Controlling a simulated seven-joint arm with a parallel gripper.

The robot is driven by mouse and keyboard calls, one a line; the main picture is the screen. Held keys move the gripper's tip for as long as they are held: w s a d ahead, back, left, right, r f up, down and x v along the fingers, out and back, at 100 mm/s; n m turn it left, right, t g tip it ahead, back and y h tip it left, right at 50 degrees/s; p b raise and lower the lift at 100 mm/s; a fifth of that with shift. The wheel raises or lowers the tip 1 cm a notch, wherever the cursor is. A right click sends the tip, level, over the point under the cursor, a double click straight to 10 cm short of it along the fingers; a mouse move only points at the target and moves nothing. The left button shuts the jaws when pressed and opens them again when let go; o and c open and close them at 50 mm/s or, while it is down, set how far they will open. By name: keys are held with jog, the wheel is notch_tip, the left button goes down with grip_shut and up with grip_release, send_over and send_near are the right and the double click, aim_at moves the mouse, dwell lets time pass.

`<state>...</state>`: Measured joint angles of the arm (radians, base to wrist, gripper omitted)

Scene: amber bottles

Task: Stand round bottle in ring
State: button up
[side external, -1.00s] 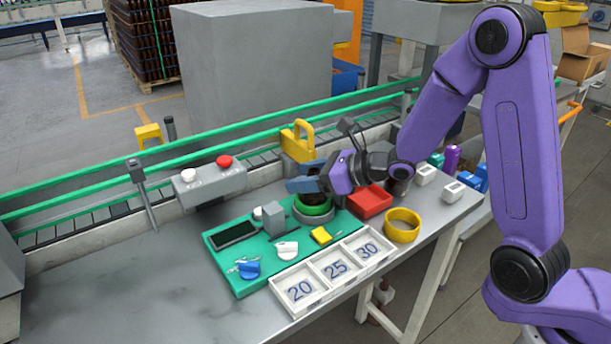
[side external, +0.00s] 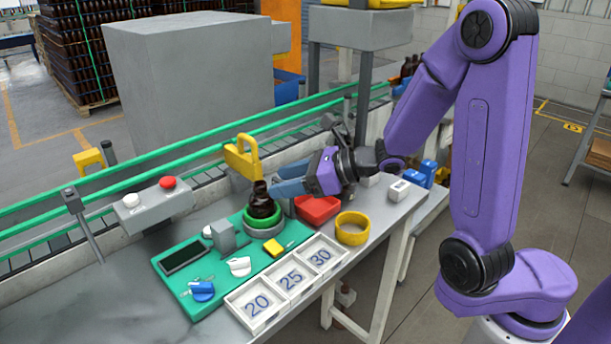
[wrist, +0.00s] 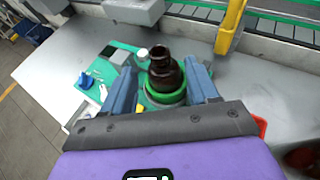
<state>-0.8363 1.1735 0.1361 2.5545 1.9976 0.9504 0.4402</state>
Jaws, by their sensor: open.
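The round amber bottle (side external: 262,203) stands upright in the green ring (side external: 264,220), which sits over a grey round base on the green mat's far right corner. In the wrist view the bottle (wrist: 164,72) shows between my two blue fingers, with the green ring (wrist: 165,92) around its lower part. My gripper (side external: 276,188) is open, just right of the bottle in the side view; it also shows in the wrist view (wrist: 165,85). I see gaps between the fingers and the bottle in the wrist view. The bottle's bottom is hidden inside the ring.
A red bin (side external: 318,210) and a yellow ring (side external: 352,229) lie right of the green mat (side external: 172,284). A white numbered tray (side external: 262,304) is in front. A yellow upright part (side external: 241,158) stands behind the bottle, near the conveyor.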

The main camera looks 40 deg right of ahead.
jog(key=shift+v, duration=1.85)
jog(key=s+a+f+n+g+y, duration=0.25)
jog(key=s+a+n+g, duration=0.8)
jog(key=n, duration=0.75)
jog(key=s+d+f+n+h, duration=0.1)
jog(key=s+d+n+h, duration=0.4)
jog(key=n, duration=0.7)
jog(key=s+d+n+h, duration=0.4)
jog(key=s+d+n, duration=0.5)
jog(key=d+n, duration=0.2)
jog(key=shift+d+f+n+h, duration=0.3)
jog(key=shift+f+n+h, duration=0.05)
jog(key=shift+n, duration=0.05)
jog(key=shift+g, duration=0.25)
jog(key=shift+c, duration=0.2)
